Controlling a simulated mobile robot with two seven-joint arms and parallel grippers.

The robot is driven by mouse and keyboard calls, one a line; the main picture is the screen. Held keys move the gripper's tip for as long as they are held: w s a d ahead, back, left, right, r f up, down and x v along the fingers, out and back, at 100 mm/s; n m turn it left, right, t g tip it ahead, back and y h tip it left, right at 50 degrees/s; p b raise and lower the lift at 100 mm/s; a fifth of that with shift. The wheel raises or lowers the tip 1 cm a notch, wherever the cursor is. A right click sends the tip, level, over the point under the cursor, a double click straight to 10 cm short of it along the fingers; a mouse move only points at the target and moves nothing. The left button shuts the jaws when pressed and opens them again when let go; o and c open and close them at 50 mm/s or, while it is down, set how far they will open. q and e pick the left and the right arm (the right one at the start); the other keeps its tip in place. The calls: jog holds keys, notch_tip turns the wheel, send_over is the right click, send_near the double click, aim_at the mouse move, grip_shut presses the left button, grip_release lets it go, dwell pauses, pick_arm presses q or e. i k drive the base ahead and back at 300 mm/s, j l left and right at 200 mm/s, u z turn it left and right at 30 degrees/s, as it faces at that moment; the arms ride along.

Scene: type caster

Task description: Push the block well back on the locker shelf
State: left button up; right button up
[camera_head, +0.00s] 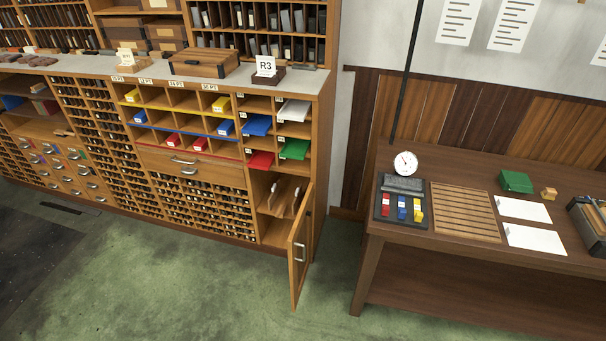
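The locker is most likely the low compartment at the right end of the wooden cabinet; its door (299,252) stands open, swung out toward the front. Inside the locker, light wooden upright pieces (275,195) show in shadow. I cannot tell whether one of them is the block or how far back they sit. A small tan block (548,194) lies on the right table beside a green box (515,182). Neither of my grippers shows in the view.
The cabinet's cubbies above hold colored blocks and sheets. A wooden box (204,63) and an R3 sign (265,66) stand on its top. The right table (399,244) bears a dial, a slatted tray (465,212) and papers. Green floor (210,280) before the cabinet is clear.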

aim_at(279, 212)
jog(key=i+j+z, duration=0.45)
jog(key=i, duration=0.25)
jog(key=i+j+z, duration=0.5)
jog(key=i+j, duration=0.15)
jog(key=j, duration=0.25)
